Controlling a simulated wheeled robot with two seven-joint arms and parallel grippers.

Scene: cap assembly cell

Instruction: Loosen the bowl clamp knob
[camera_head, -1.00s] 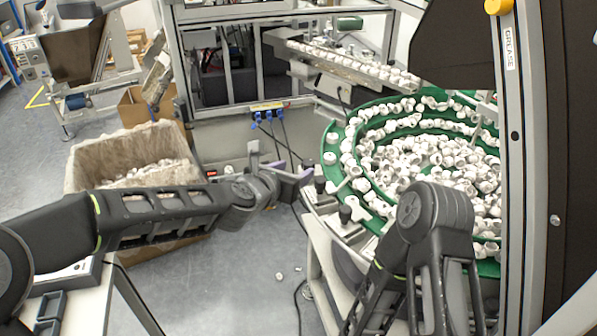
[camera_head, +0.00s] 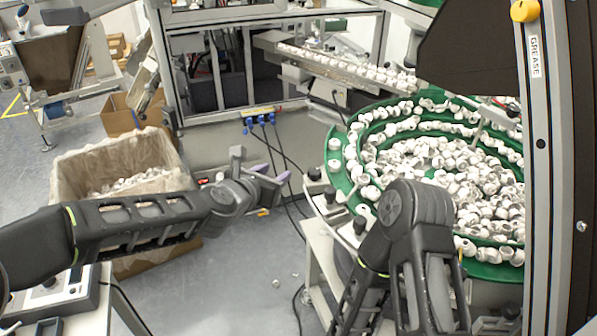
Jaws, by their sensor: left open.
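The green bowl (camera_head: 339,180), full of white caps, stands at the right. Small black knobs sit along its near-left rim: one at the back (camera_head: 314,174), one in the middle (camera_head: 330,195) and one at the front (camera_head: 360,225). I cannot tell which of them is the clamp knob. My left gripper (camera_head: 276,177), with purplish fingertips, is open and empty. It is in the air to the left of the back knob, with a gap between them. My right arm's dark elbow covers part of the bowl's near side; its gripper is out of view.
A lined carton (camera_head: 75,185) with white pieces stands at the left behind my left arm. A feed track (camera_head: 350,70) of caps runs behind the bowl. A vertical metal post (camera_head: 540,170) stands at the right. Blue plugs and cables hang behind my left gripper.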

